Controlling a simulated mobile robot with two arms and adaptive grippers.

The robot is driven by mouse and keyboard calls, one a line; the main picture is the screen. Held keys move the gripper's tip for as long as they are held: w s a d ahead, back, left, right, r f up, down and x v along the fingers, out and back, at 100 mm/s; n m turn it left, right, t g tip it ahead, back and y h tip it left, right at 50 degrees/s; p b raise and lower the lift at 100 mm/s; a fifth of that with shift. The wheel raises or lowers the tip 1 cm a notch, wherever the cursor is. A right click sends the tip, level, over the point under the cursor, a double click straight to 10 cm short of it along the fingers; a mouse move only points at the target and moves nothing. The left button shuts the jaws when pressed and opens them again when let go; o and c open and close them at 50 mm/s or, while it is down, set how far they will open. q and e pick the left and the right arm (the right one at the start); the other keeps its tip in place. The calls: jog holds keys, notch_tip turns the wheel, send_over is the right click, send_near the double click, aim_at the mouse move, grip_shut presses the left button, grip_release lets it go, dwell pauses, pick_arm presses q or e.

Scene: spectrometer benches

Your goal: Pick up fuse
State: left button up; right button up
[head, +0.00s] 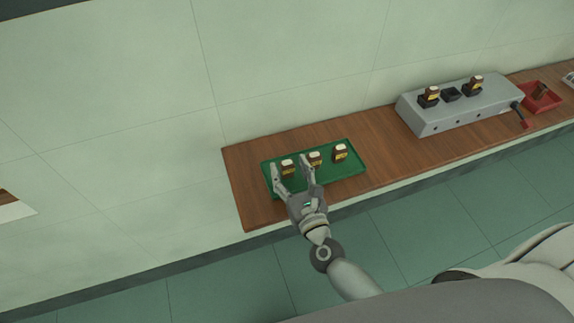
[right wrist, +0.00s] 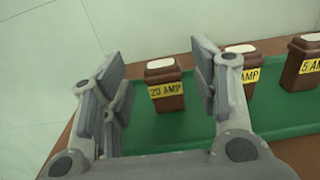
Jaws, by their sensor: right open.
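Three brown fuses with pale tops and yellow labels stand upright in a row on a green tray (head: 330,177). The left fuse (head: 288,167) reads "20 AMP" in the right wrist view (right wrist: 166,85). The middle fuse (head: 315,158) is partly hidden behind a finger in the right wrist view (right wrist: 247,75). The right fuse (head: 340,152) reads "5 AMP" in the right wrist view (right wrist: 303,66). My right gripper (head: 291,172) is open, its fingers reaching to either side of the 20 AMP fuse without visibly closing on it. My left gripper is not in view.
The tray lies on a wooden bench (head: 385,150) against a pale panelled wall. A red bin (head: 541,100) holds a brown item.

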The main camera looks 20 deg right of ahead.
jog(key=shift+w+f+p, duration=0.1)
jog(key=shift+w+p, duration=0.2)
jog(key=shift+w, duration=1.15)
jog(key=c, duration=1.1)
